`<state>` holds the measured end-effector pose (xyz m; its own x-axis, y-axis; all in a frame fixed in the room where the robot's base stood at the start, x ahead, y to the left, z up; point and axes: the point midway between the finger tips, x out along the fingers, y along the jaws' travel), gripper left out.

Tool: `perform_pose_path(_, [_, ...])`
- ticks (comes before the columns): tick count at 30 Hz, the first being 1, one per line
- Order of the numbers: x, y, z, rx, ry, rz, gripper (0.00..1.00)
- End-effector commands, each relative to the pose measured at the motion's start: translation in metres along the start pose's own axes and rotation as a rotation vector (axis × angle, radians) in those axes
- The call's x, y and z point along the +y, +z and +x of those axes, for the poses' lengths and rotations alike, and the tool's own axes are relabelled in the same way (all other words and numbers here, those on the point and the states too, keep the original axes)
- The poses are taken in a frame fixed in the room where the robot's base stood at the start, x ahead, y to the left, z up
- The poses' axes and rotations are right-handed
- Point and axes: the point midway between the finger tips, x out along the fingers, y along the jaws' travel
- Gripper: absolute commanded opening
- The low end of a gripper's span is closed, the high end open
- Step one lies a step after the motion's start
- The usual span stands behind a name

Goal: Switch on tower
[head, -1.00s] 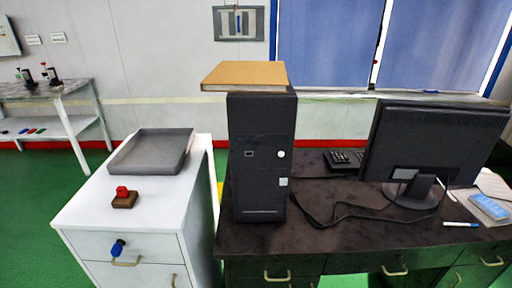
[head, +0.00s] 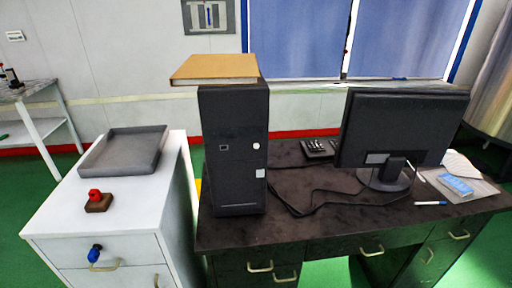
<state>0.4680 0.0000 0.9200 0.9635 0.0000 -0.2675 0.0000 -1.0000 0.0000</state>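The black computer tower (head: 235,185) stands upright on the left end of the dark desk (head: 290,232), its front facing me. A round white button (head: 256,145) sits on the upper right of its front, with a white square (head: 260,173) below it and a small port or switch (head: 223,147) to the left. A tan book or box (head: 215,67) lies on top of the tower. I cannot tell whether the tower is on. My gripper is not in view.
Right of the tower stand a monitor (head: 403,130), seen from behind, and a keypad (head: 320,148), with cables on the desk. At left, a white cabinet (head: 140,215) bears a grey tray (head: 122,168) and a red knob on a brown block (head: 98,202). Green floor lies around.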

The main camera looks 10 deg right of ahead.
Motion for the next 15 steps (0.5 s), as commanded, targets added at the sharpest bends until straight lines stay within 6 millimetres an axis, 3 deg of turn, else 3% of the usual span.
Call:
perform_pose_path(1, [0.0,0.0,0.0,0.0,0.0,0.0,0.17])
perform_pose_path(4, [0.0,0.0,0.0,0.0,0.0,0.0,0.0])
perform_pose_path(15, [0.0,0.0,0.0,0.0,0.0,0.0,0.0])
